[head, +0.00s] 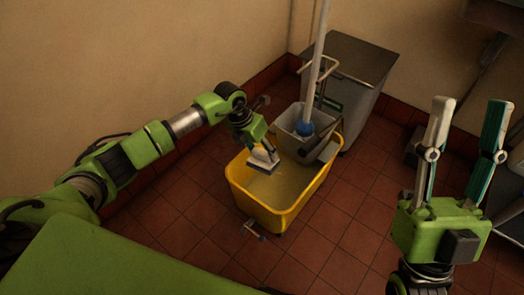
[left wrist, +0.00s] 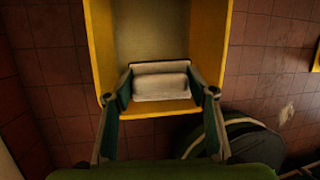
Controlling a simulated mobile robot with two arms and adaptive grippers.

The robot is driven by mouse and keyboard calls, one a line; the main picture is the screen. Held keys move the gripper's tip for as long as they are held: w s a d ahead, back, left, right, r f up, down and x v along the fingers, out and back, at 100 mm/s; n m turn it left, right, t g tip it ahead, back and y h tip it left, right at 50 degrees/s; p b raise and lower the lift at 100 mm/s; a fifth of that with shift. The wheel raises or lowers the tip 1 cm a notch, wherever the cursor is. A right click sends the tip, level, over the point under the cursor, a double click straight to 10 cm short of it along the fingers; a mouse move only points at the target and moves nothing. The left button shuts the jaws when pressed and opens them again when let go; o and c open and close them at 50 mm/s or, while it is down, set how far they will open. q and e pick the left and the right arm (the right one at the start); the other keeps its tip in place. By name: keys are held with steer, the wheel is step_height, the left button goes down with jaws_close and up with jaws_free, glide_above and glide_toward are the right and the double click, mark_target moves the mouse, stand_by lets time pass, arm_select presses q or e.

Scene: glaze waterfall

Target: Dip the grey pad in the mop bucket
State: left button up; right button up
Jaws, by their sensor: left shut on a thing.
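The grey pad (head: 264,160) is a small pale block held in my left gripper (head: 260,150). In the left wrist view the pad (left wrist: 162,86) sits between the two fingers, which are shut on its sides. The yellow mop bucket (head: 240,194) stands on the floor with murky liquid in it. The bucket also shows in the left wrist view (left wrist: 103,45). My right gripper (head: 467,112) is open and empty, fingers upright, at the right.
A grey wringer (head: 290,126) sits at the bucket's back end, with a white mop handle (head: 318,50) and blue fitting rising from it. A grey cabinet (head: 352,62) stands behind. A plain wall (head: 130,50) is at the left. Red tiled floor (head: 345,235) is clear right of the bucket.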

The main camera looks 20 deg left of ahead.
mark_target(265, 150)
arm_select(q)
steer(key=shift+r+p, duration=0.6)
steer(key=shift+r, duration=0.25)
steer(key=shift+r+p, duration=0.55)
steer(key=shift+r, duration=0.15)
arm_select(e)
steer(key=w+a+f+g+h, duration=0.1)
steer(key=w+f+g+h, duration=0.1)
steer(key=w+f+g, duration=0.4)
steer(key=shift+w+f+g, duration=0.3)
steer(key=shift+w+f, duration=0.9)
steer(key=shift+f, duration=0.45)
